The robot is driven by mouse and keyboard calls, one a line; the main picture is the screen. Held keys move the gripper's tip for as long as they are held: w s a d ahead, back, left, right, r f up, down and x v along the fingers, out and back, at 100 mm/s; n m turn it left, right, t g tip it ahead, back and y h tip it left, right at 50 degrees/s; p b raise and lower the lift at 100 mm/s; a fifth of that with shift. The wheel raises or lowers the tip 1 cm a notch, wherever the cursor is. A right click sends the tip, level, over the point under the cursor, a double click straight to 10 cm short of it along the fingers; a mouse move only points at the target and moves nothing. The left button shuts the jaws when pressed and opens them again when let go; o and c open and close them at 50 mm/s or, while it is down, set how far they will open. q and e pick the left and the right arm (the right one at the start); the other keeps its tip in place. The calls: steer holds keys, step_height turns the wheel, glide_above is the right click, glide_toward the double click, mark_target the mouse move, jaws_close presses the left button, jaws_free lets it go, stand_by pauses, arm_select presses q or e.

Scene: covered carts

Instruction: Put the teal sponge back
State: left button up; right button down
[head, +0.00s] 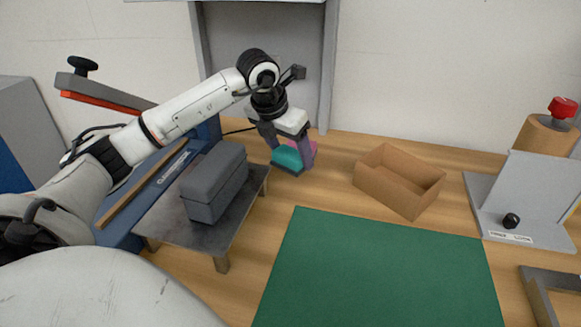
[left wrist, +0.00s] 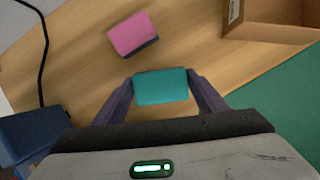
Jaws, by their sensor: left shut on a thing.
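The teal sponge (head: 287,158) is between the fingers of my left gripper (head: 284,150), over the back of the wooden table. In the left wrist view the teal sponge (left wrist: 161,87) is held with a finger of my left gripper (left wrist: 161,90) on each side. A pink sponge (head: 309,148) is just behind it and partly hidden in the head view. In the left wrist view the pink sponge (left wrist: 132,34) lies on the wood, apart from the teal one. My right gripper is not in view.
A grey lidded box (head: 213,190) stands on a low metal stand (head: 172,222) at left. An open cardboard box (head: 410,200) is right of my left gripper. A green mat (head: 380,270) lies in front, its surface clear. A grey fixture (head: 515,190) stands at right.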

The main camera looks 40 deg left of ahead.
mark_target(290, 164)
arm_select(q)
steer(key=shift+f, duration=2)
steer(key=shift+f, duration=0.15)
steer(key=o, duration=1)
steer(key=shift+s+r, duration=0.1)
steer(key=shift+r, duration=0.45)
steer(key=v, duration=1.1)
steer(key=shift+s, duration=0.15)
